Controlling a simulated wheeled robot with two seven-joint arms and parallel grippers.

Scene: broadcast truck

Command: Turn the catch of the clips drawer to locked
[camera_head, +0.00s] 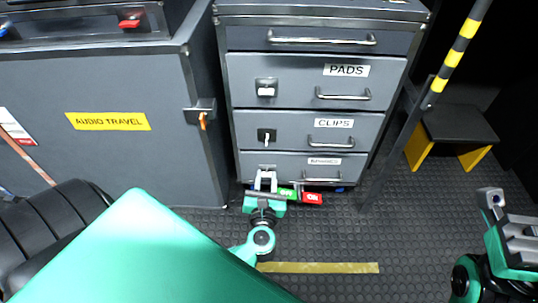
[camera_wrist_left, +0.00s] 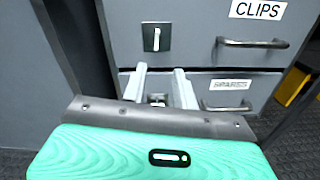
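The clips drawer (camera_head: 300,130) is the grey drawer labelled CLIPS, and it looks closed. Its catch (camera_head: 266,136) is a small plate with a pale lever, left of the drawer handle. The lever stands upright. The catch also shows in the left wrist view (camera_wrist_left: 156,37), beyond and above the fingertips. My left gripper (camera_head: 265,178) is open and empty, below the catch and in front of the bottom drawer, not touching the catch. Its two fingers (camera_wrist_left: 160,74) stand apart. My right gripper (camera_head: 508,212) is at the far right, away from the cabinet; its finger gap is unclear.
The PADS drawer (camera_head: 300,80) above has a similar catch with its lever lying sideways. The bottom drawer (camera_head: 330,161) has a blurred label. Green and red tags (camera_head: 312,197) show beside my left gripper. A grey AUDIO TRAVEL case (camera_head: 110,160) stands left. A striped pole (camera_head: 450,58) stands right.

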